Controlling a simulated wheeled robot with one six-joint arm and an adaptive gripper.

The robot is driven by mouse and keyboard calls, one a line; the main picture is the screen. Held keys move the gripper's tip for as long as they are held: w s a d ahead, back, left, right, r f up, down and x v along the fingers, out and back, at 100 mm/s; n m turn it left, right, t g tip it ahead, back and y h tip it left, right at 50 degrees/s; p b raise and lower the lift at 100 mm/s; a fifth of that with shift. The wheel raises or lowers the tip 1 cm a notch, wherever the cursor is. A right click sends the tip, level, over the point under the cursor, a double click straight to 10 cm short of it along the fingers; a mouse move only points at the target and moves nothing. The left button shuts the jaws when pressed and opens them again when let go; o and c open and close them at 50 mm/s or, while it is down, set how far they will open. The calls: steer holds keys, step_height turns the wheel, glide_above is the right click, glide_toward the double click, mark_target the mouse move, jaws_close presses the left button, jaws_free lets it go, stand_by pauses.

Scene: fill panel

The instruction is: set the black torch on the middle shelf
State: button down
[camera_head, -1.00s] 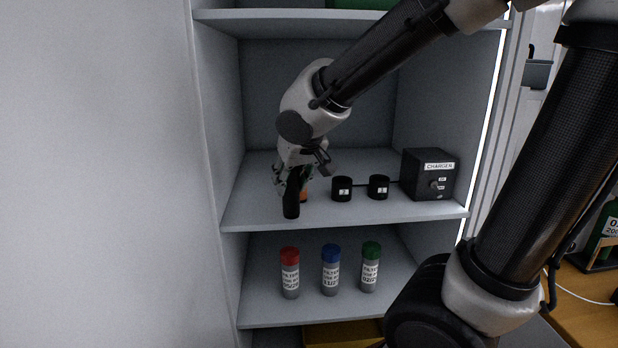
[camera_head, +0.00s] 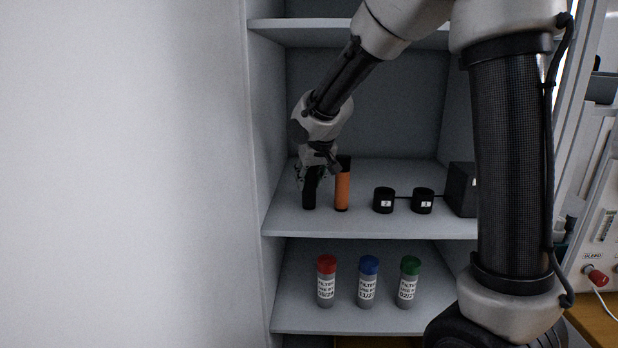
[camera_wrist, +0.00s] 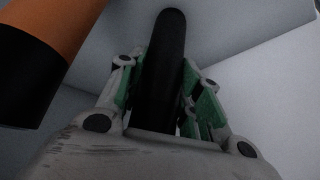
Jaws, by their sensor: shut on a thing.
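My gripper (camera_head: 312,176) is shut on the black torch (camera_head: 309,194), which hangs roughly upright below it. In the wrist view the torch (camera_wrist: 164,60) lies between the green-padded fingers. The torch is over the left part of the middle shelf (camera_head: 330,226). Its lower end is level in the picture with the base of the orange torch beside it; I cannot tell whether it touches the shelf. The fingertips are partly hidden by the wrist.
An orange and black torch (camera_head: 342,190) stands close to the right. Two black cups (camera_head: 384,203) (camera_head: 423,204) and a dark charger box (camera_head: 461,190) are farther right. Filter tubes (camera_head: 367,289) stand on the shelf below. The cabinet's left wall (camera_head: 270,130) is near.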

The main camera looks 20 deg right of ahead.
steer(key=shift+f, duration=0.15)
steer(key=c, duration=1)
jaws_free()
steer(key=shift+s+r, duration=0.2)
steer(key=shift+r, duration=0.3)
steer(key=a+v, duration=0.1)
steer(key=v, duration=1)
steer(key=s+d+f, duration=0.1)
steer(key=s+d, duration=0.4)
steer(key=s, duration=0.4)
steer(key=s+d+f+g, duration=0.1)
steer(key=s+d+f, duration=0.1)
steer(key=s+d, duration=0.3)
steer(key=s+d+f+m+g, duration=0.1)
steer(key=s+d, duration=0.4)
steer(key=s, duration=0.9)
steer(key=shift+s+d+f+h, duration=0.1)
steer(key=shift+d+f+h, duration=0.05)
steer(key=shift+f+h, duration=0.15)
